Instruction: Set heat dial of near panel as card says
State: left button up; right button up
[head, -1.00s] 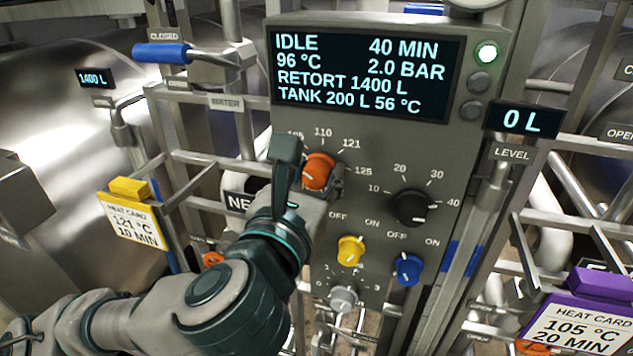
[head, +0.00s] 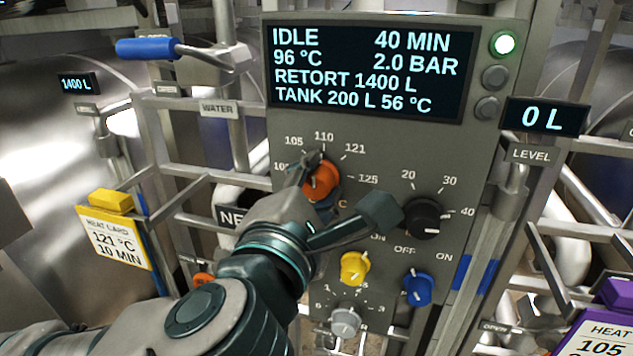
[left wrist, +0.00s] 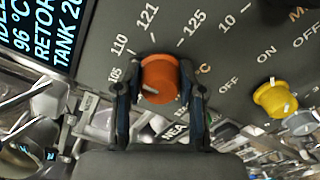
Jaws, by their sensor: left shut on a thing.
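The orange heat dial (head: 321,181) sits on the grey panel inside a scale reading 105, 110, 121 and 125. It also shows in the left wrist view (left wrist: 159,79), between the two dark fingers of my left gripper (left wrist: 160,100), which is shut on it. In the head view the left gripper (head: 338,193) reaches the dial from below left and covers part of it. The dial's white mark shows at its lower left in the wrist view; its exact reading is hard to tell. A yellow heat card (head: 115,243) reads 121 °C, 10 MIN. My right gripper is out of view.
A black dial (head: 424,218) sits close to one finger. Yellow (head: 355,267), blue (head: 417,289) and grey (head: 345,322) knobs are below. The display (head: 368,68) reads IDLE, 96 °C. A purple heat card (head: 600,325) is at lower right. Pipe rails flank the panel.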

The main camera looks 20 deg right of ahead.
pick_arm(q)
jog(key=shift+s+d+f+m, duration=0.1)
jog(key=shift+s+m, duration=0.1)
jog(key=shift+m, duration=1.8)
jog(key=shift+d+f+m, duration=0.1)
jog(key=shift+f+m, duration=0.05)
jog(key=shift+m, duration=0.75)
jog(key=m, duration=0.2)
jog(key=shift+f+m, duration=0.1)
jog(key=shift+m, duration=0.2)
jog(key=shift+s+m, duration=0.1)
jog(key=shift+m, duration=0.7)
jog(key=shift+f+m, duration=0.1)
jog(key=shift+m, duration=0.9)
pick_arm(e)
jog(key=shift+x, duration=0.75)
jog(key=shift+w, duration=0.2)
